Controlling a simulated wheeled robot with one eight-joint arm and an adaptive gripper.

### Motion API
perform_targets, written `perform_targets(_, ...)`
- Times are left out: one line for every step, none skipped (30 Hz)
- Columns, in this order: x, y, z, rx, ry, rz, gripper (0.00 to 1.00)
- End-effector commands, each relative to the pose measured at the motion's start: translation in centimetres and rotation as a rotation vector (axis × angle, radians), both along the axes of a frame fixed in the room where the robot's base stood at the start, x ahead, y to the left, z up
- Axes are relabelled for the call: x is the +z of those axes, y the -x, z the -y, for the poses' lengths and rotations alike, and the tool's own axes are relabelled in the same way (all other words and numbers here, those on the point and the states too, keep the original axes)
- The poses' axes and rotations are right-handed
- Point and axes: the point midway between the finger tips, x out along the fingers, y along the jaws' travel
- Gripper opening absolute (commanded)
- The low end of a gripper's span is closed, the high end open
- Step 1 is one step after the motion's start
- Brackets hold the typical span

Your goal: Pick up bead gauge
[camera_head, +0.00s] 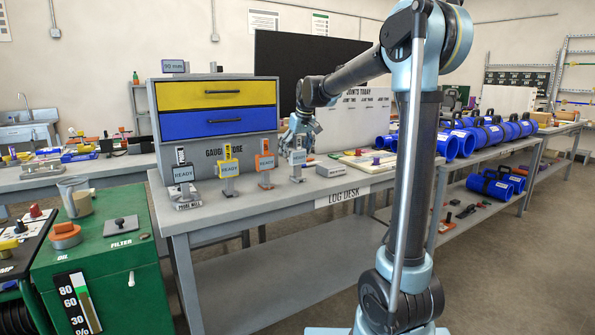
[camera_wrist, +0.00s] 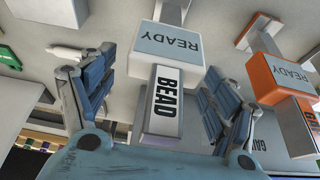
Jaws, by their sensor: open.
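The bead gauge (camera_wrist: 167,95) is a grey upright piece with a black-on-white BEAD label and a pale READY plate. In the wrist view it stands between the spread fingers of my gripper (camera_wrist: 158,88), with gaps on both sides. In the head view the bead gauge (camera_head: 298,158) is the rightmost of several gauges on the log desk. My gripper (camera_head: 300,136) is open at its upper part and partly hides it. I cannot tell from the head view whether the fingers touch it.
An orange gauge (camera_head: 265,163) stands close to the left, and it shows at right in the wrist view (camera_wrist: 280,75). A yellow gauge (camera_head: 228,167) and a dark grey gauge (camera_head: 183,172) stand further left. A grey block (camera_head: 329,171) lies to the right. A drawer unit (camera_head: 217,142) rises behind.

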Motion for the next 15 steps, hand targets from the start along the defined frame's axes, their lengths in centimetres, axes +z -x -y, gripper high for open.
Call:
perform_targets(-0.21, -0.07, -0.06, 0.0, 0.0, 0.0, 0.8)
perform_targets(-0.29, -0.08, -0.07, 0.0, 0.0, 0.0, 0.8)
perform_targets(-0.35, -0.1, -0.08, 0.0, 0.0, 0.0, 0.8)
perform_targets(-0.36, -0.1, -0.08, 0.0, 0.0, 0.0, 0.8)
perform_targets(-0.36, -0.1, -0.08, 0.0, 0.0, 0.0, 0.8)
perform_targets(-0.35, -0.1, -0.08, 0.0, 0.0, 0.0, 0.8)
perform_targets(-0.35, -0.1, -0.08, 0.0, 0.0, 0.0, 0.8)
perform_targets(-0.35, -0.1, -0.08, 0.0, 0.0, 0.0, 0.8)
perform_targets(-0.35, -0.1, -0.08, 0.0, 0.0, 0.0, 0.75)
perform_targets(-0.34, -0.09, -0.08, 0.0, 0.0, 0.0, 0.69)
perform_targets(-0.34, -0.09, -0.08, 0.0, 0.0, 0.0, 0.62)
perform_targets(-0.34, -0.09, -0.08, 0.0, 0.0, 0.0, 0.53)
perform_targets(-0.34, -0.09, -0.08, 0.0, 0.0, 0.0, 0.46)
perform_targets(-0.34, -0.09, -0.08, 0.0, 0.0, 0.0, 0.39)
perform_targets(-0.34, -0.09, -0.08, 0.001, 0.0, 0.0, 0.3)
